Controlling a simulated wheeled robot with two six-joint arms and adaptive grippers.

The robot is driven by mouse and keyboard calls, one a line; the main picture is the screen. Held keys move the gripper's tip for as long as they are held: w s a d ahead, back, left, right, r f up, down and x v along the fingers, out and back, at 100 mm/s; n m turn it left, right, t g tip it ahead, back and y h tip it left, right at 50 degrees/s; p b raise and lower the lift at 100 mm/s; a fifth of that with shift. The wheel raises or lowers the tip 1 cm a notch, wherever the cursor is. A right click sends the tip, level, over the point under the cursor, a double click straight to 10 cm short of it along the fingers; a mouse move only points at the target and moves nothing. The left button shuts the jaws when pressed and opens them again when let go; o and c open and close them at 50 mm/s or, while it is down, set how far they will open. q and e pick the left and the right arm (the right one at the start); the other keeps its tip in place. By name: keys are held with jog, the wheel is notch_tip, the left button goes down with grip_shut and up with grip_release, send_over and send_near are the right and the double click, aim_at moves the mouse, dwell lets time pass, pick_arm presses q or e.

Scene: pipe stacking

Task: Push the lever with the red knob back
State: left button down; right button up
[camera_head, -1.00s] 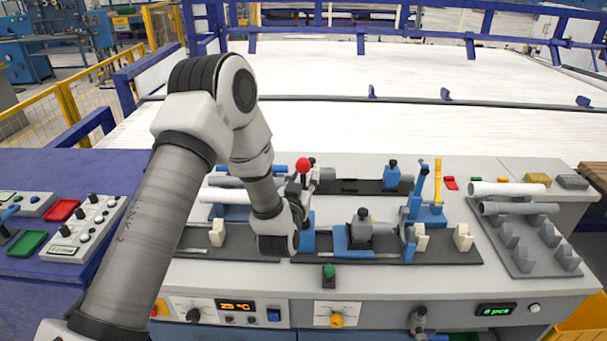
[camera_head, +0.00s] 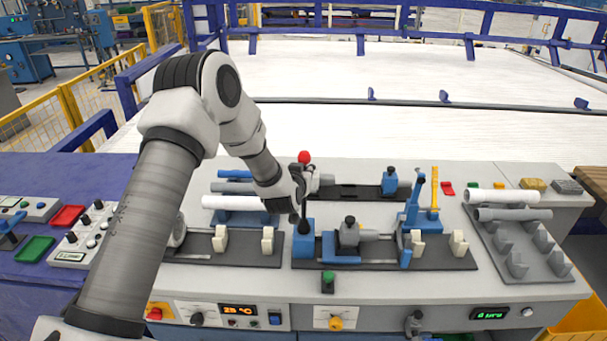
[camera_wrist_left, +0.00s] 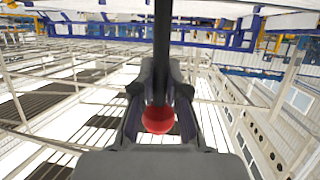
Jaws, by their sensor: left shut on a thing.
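The lever's red knob (camera_head: 304,157) stands at the top of a dark shaft (camera_head: 304,215) rising from a blue base (camera_head: 303,243) on the bench. My left gripper (camera_head: 313,181) is at the upper part of this lever, just below the knob, and partly hidden by its own wrist. In the left wrist view, the fingers (camera_wrist_left: 160,88) are shut around the dark shaft, with the red knob (camera_wrist_left: 158,120) close beside them. My right gripper is in no view.
White pipe (camera_head: 232,202) lies on a blue support left of the lever. A grey clamp (camera_head: 349,234) and a blue upright lever (camera_head: 414,200) stand to the right. A grey rack (camera_head: 520,240) holds pipes at far right. The white area behind is clear.

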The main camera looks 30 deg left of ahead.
pick_arm(q)
jog(key=shift+w+a+f+g+h, duration=0.15)
jog(key=shift+w+a+g, duration=0.15)
jog(key=shift+w, duration=0.2)
jog(key=shift+w+a+r+g+h, duration=0.15)
jog(key=shift+w+a+g, duration=0.15)
jog(key=shift+w, duration=0.15)
jog(key=shift+f, duration=0.1)
jog(key=c, duration=1.2)
grip_release()
jog(key=shift+w+a+f, duration=0.1)
jog(key=shift+w+f, duration=0.05)
jog(key=v, duration=1.2)
